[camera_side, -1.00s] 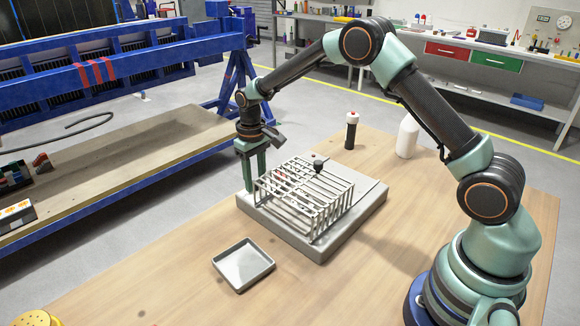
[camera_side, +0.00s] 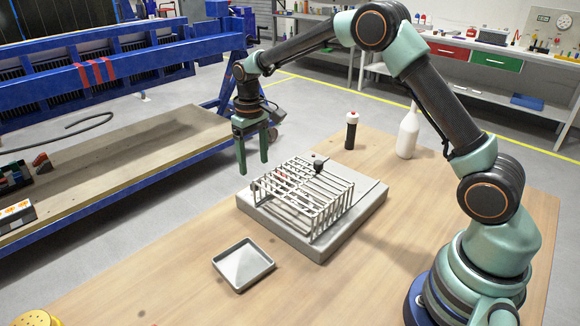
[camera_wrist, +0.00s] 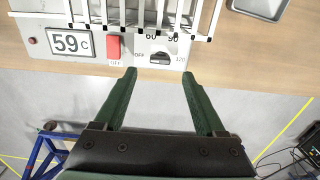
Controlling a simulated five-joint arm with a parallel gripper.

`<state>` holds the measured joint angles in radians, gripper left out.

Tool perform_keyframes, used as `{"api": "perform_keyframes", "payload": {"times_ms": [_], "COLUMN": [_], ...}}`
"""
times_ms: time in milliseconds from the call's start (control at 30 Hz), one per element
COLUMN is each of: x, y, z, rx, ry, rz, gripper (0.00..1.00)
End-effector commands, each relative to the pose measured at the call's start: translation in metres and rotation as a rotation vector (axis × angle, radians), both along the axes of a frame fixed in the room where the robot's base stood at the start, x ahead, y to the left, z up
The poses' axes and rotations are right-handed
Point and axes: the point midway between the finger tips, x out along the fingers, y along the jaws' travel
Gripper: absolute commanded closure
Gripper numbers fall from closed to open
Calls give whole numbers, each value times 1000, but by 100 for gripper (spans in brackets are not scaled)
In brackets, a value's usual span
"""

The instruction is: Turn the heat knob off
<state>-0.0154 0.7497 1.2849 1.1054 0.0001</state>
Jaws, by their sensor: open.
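The heat knob (camera_wrist: 159,58) is a small dark knob on the front panel of a grey hotplate (camera_side: 322,247). Printed marks OFF, 60, 90 and 120 surround it in the wrist view; I cannot tell exactly where it points. A display (camera_wrist: 71,42) on the panel reads 59 C, and a red switch (camera_wrist: 113,48) is beside it. My gripper (camera_side: 253,166) is open and empty, raised above the hotplate's far left edge, fingers pointing down. In the wrist view its fingertips (camera_wrist: 159,73) appear on either side of the knob, apart from it. The side view hides the knob.
A grey wire rack (camera_side: 318,205) stands on the hotplate, close to the knob panel. A shallow grey tray (camera_side: 243,265) lies on the wooden table in front. A dark red-and-white-topped bottle (camera_side: 351,132) and a white bottle (camera_side: 408,133) stand behind.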

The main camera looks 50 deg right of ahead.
Motion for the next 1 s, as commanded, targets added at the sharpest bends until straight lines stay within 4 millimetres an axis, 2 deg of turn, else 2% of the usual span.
{"api": "perform_keyframes", "payload": {"times_ms": [100, 300, 467, 833, 1000], "x": [1, 0, 0, -1, -14], "y": [0, 0, 0, 0, -1], "z": [26, 54, 62, 65, 88], "rx": [0, 0, 0, 0, 1], "ry": [-4, -2, 0, -2, -44], "rz": [0, 0, 0, 0, -1], "gripper": [28, 28, 28, 28, 28]}}
